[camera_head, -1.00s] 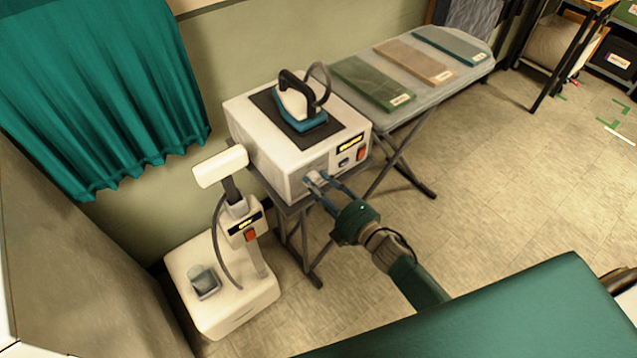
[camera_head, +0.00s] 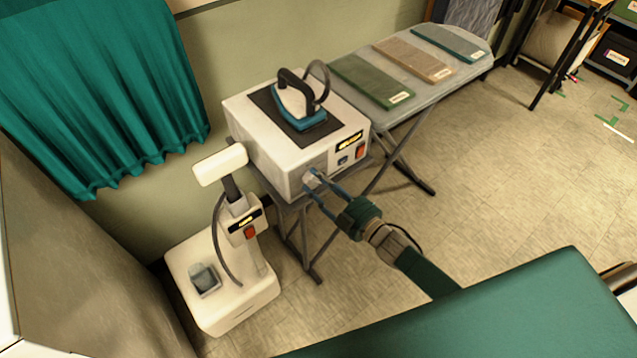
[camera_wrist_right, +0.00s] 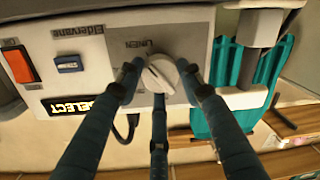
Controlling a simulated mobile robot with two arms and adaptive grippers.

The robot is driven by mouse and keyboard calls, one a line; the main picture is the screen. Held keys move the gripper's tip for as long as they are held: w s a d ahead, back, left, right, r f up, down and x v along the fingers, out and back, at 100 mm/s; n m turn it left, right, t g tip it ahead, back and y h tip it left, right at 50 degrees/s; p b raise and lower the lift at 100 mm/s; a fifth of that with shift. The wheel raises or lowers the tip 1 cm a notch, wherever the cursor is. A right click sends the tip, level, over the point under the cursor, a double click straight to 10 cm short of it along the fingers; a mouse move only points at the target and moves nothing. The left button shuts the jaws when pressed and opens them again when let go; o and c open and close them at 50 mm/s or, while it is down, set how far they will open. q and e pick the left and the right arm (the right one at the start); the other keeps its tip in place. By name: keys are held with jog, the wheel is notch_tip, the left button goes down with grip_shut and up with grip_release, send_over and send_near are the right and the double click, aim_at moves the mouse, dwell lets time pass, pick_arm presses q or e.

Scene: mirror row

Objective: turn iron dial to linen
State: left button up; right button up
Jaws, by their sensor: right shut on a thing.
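The steam iron station (camera_head: 275,160) is a white box with an iron (camera_head: 300,105) resting on its dark top mat. Its round pale dial (camera_wrist_right: 162,76) sits on a grey panel on the front, at the left end in the head view. My right gripper (camera_head: 316,182) is shut on the dial, its dark blue fingers around the knob; the wrist view shows the fingers on both sides of it. The word LINEN (camera_wrist_right: 140,43) shows upside down beside the dial. Fingers hide part of the panel and any other labels. My left gripper is not in view.
The station's display (camera_wrist_right: 68,106) reads SELECT, near a red switch (camera_wrist_right: 20,66) and a small blue button (camera_wrist_right: 68,63). A white steamer unit (camera_head: 225,285) stands at left. An ironing board (camera_head: 405,110) bears green, tan and teal pads.

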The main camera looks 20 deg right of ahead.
jog(key=shift+f+m, duration=0.2)
jog(key=shift+m, duration=0.3)
dwell(0.3)
jog(key=o, duration=1.2)
jog(key=shift+r, duration=0.15)
jog(key=shift+c, duration=0.2)
jog(key=v, duration=1.2)
